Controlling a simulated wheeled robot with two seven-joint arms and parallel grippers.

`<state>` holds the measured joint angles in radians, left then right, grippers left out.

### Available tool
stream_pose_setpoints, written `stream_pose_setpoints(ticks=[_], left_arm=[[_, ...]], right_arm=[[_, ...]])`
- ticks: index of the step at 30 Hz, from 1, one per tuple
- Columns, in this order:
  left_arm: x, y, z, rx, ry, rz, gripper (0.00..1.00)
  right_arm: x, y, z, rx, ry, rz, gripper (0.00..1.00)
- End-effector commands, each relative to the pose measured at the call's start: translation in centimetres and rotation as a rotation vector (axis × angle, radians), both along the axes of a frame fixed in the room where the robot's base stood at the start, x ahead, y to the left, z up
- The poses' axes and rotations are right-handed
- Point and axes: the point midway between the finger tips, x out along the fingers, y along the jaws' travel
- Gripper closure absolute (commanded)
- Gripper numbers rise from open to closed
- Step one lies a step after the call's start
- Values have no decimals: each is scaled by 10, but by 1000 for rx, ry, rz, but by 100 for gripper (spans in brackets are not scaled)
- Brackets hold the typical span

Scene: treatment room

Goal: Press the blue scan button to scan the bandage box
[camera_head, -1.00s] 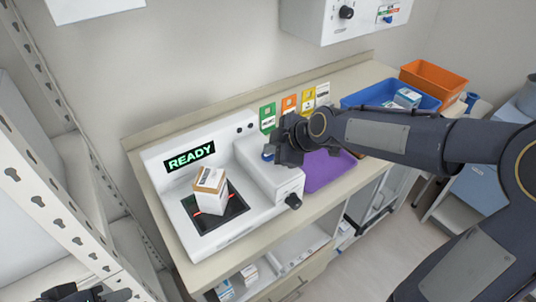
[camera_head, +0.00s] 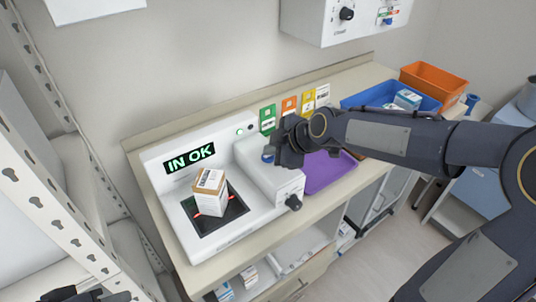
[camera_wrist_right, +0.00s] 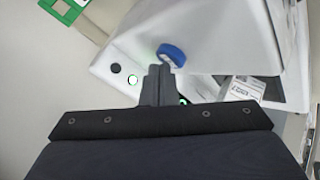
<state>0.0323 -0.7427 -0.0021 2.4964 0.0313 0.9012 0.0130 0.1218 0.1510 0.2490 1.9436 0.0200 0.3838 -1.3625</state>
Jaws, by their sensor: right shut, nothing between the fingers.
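The bandage box (camera_head: 209,192), white with a brown top, stands on the dark scan plate (camera_head: 238,208) of the white scanner (camera_head: 184,226), with red light at its base. The scanner's display (camera_head: 190,158) reads "IN OK" in green. The blue scan button (camera_head: 267,157) is on the raised housing, partly hidden by my right gripper (camera_head: 280,158). In the right wrist view the blue button (camera_wrist_right: 172,54) shows just beyond the shut, empty fingertips (camera_wrist_right: 160,72); I cannot tell whether they touch it. Part of my left gripper (camera_head: 85,295) shows at the lower left edge; its fingers are unclear.
A purple mat (camera_head: 328,171) lies right of the scanner. A blue bin (camera_head: 436,108) with boxes and an orange bin (camera_head: 434,78) stand at the counter's far right. Coloured cards (camera_head: 289,106) stand along the back. A metal shelf frame (camera_head: 62,150) is at the left.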

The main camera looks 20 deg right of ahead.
Motion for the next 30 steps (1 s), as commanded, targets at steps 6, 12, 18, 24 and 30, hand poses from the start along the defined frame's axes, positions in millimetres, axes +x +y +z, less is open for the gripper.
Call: stream_pose_setpoints(ticks=[6, 12, 18, 24, 30], left_arm=[[0, 0, 5, 0, 0, 0, 64], [0, 0, 5, 0, 0, 0, 64], [0, 0, 8, 0, 0, 0, 64], [0, 0, 19, 0, 0, 0, 64], [0, 0, 31, 0, 0, 0, 64]], right_arm=[[0, 0, 12, 1, -2, -1, 100], [0, 0, 12, 1, -2, -1, 100], [0, 0, 16, 1, -2, -1, 100], [0, 0, 35, -1, -4, 0, 100], [0, 0, 55, 0, -2, 0, 100]])
